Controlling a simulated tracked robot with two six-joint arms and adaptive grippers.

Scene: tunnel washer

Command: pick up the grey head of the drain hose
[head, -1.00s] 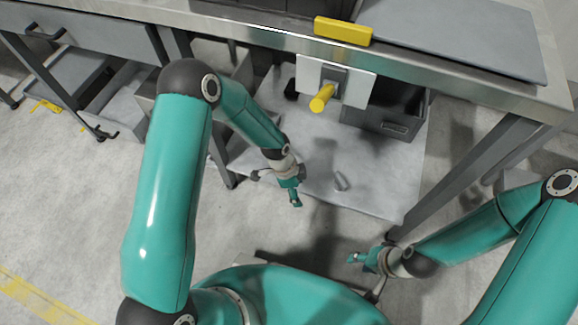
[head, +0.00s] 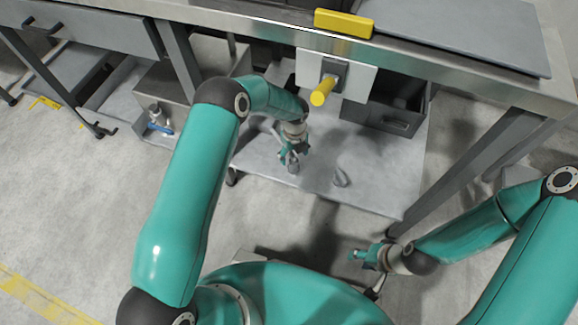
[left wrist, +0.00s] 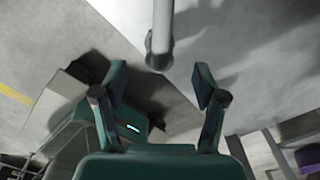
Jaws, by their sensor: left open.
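My left gripper (head: 291,158) is open over the low pale shelf under the bench. In the left wrist view its two fingers (left wrist: 160,78) stand wide apart. A grey tube with a rounded end, which looks like the drain hose head (left wrist: 158,58), comes down from the top of that view and ends between the fingertips, clear of both. In the head view a small grey piece (head: 293,168) shows just below the left fingertips, partly covered by them. My right gripper (head: 360,256) is low at the right, away from it; its finger opening is too small to tell.
Another short grey piece (head: 341,177) lies on the low shelf (head: 385,185). A yellow handle (head: 322,92) sticks out from a white plate under the bench edge. A dark grey bin (head: 395,123) stands behind. A blue-handled valve (head: 162,127) is at the left. Bench legs flank the shelf.

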